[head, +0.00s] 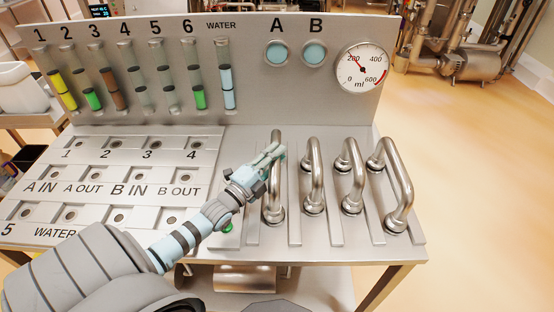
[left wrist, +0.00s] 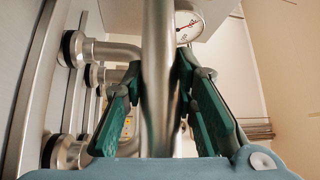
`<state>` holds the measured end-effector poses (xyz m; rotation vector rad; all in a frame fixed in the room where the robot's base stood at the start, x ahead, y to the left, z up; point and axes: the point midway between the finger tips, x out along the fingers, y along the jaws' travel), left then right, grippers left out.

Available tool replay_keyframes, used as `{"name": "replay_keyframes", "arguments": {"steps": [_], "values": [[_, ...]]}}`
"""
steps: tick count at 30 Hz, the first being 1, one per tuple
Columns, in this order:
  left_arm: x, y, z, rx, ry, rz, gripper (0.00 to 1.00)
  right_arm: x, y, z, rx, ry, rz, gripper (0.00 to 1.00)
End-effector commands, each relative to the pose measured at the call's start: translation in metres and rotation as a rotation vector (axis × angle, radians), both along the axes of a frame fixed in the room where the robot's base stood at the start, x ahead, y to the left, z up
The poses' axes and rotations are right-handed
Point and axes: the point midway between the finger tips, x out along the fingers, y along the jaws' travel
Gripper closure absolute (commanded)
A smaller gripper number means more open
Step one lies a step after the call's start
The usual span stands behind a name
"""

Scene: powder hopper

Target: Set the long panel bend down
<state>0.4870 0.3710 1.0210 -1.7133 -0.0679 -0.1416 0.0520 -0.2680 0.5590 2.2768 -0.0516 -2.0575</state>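The long panel bend (head: 275,185) is a shiny steel U-shaped pipe, leftmost of the bends on the right part of the steel panel. Its near foot shows at the panel surface; its far end is partly hidden behind my gripper. My left gripper (head: 275,154) reaches it from the left, at its upper middle. In the left wrist view the bend's tube (left wrist: 158,70) runs upright between the green finger pads, one on each side and close against it. The gripper looks shut on the tube. My right gripper is not in view.
Similar bends (head: 314,178) stand close to the right, including a third (head: 350,178) and a fourth (head: 400,180). Labelled port plates (head: 120,180) lie left. An upright board (head: 240,95) with coloured tubes and a dial gauge (head: 361,69) stands behind.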

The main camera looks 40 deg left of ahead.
Motion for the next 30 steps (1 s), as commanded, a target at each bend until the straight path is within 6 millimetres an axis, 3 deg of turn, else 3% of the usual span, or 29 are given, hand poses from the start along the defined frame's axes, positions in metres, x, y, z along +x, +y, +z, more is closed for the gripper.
{"name": "replay_keyframes", "arguments": {"steps": [1,3,12,16,24,30], "values": [[0.000,0.000,0.001,0.000,-0.001,0.000,0.65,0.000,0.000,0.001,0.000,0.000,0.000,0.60],[0.000,0.000,0.002,0.000,-0.001,0.000,0.55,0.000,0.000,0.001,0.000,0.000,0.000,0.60],[-0.001,0.000,0.002,0.000,-0.002,-0.001,0.55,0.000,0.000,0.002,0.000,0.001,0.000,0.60],[-0.010,0.000,0.002,0.000,0.000,-0.002,0.55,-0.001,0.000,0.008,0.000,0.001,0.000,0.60],[-0.068,0.002,-0.004,0.000,0.003,0.000,0.55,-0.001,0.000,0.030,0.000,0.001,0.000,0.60],[-0.109,0.004,-0.012,0.000,0.000,-0.001,0.55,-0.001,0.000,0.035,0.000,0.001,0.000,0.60]]}}
